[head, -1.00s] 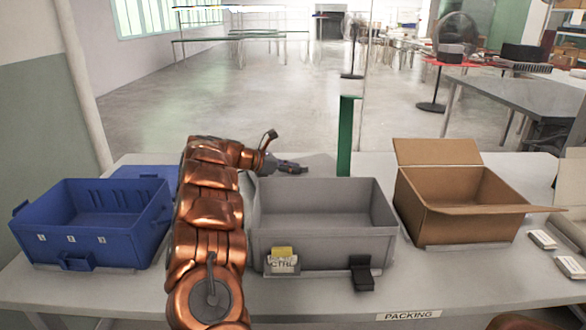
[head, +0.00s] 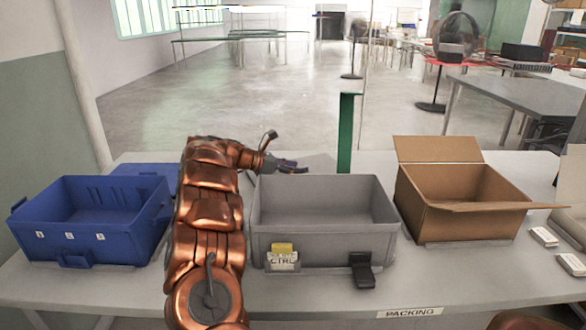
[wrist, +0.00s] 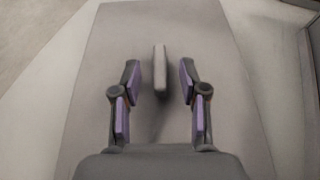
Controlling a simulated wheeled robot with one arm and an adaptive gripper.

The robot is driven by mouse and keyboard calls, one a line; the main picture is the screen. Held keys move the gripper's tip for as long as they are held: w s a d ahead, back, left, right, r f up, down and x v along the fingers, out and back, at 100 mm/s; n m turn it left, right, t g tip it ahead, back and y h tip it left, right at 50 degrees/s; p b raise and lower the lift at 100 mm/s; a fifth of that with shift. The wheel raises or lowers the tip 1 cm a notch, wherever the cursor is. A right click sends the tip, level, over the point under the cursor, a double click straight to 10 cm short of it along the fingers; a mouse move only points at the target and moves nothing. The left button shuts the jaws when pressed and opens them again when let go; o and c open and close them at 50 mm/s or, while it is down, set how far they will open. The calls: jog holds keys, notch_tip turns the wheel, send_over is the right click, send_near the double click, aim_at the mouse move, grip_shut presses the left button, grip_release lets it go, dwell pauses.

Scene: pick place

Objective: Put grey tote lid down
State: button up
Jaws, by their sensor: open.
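The grey tote lid (wrist: 110,60) fills the middle of the wrist view and appears to lie flat on the table. Its raised bar handle (wrist: 160,68) stands between my fingers, with a gap on each side. My gripper (wrist: 160,80) is open around the handle and holds nothing. In the head view my gripper (head: 292,167) is behind the grey tote (head: 325,240), over the lid (head: 322,162). The tote, open at the top, hides much of the lid there.
A blue tote (head: 95,235) stands at the left with a blue lid (head: 147,170) behind it. An open cardboard box (head: 465,225) stands at the right. A green post (head: 345,135) rises behind the grey tote. My arm passes between the blue and grey totes.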

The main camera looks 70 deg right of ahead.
jog(key=v, duration=1.2)
jog(key=shift+a+f, duration=0.1)
